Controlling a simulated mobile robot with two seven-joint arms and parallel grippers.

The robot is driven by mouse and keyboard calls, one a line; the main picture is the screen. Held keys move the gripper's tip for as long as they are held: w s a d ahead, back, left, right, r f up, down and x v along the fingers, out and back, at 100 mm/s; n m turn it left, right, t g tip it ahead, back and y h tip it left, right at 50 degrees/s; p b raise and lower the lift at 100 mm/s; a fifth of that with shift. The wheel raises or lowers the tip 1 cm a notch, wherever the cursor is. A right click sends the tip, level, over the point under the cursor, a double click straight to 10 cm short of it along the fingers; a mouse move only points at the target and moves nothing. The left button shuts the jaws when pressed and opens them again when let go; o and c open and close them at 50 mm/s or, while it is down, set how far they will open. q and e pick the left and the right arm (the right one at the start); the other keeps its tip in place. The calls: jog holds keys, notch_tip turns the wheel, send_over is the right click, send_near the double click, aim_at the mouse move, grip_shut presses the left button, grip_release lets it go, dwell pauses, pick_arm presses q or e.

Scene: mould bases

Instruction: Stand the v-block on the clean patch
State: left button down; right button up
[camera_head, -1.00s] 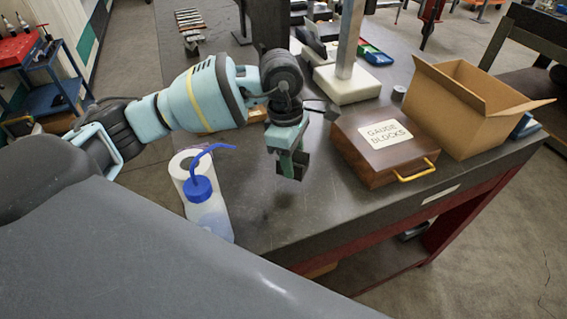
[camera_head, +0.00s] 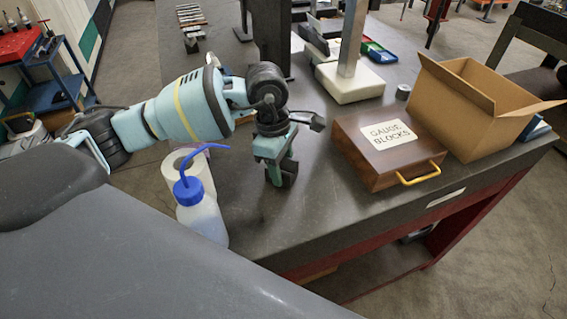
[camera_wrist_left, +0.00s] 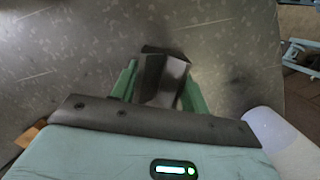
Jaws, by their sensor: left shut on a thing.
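My left gripper (camera_head: 277,178) is over the dark stone table top (camera_head: 330,222), pointing down, right of the wash bottle. It is shut on the v-block (camera_head: 289,170), a small dark block partly hidden by the fingers. In the left wrist view the v-block (camera_wrist_left: 162,78) sits between the two green fingers (camera_wrist_left: 160,88), its grooved grey face showing. I cannot tell whether its underside touches the table. The table below has pale specks and dark smudges; I cannot make out a clear edge of the clean patch. My right gripper is not in view.
A wash bottle (camera_head: 201,213) with a blue cap and a paper roll (camera_head: 188,168) stand close left of the gripper. A wooden gauge-block box (camera_head: 388,150) and an open carton (camera_head: 475,105) stand right. A white-based stand (camera_head: 350,84) is behind. The table's front is bare.

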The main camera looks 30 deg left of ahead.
pick_arm(q)
jog(key=c, duration=0.7)
grip_release()
jog(key=r, duration=0.4)
jog(key=a+r, duration=0.1)
jog(key=r, duration=0.7)
jog(key=shift+a, duration=0.35)
jog(key=shift+s, duration=0.1)
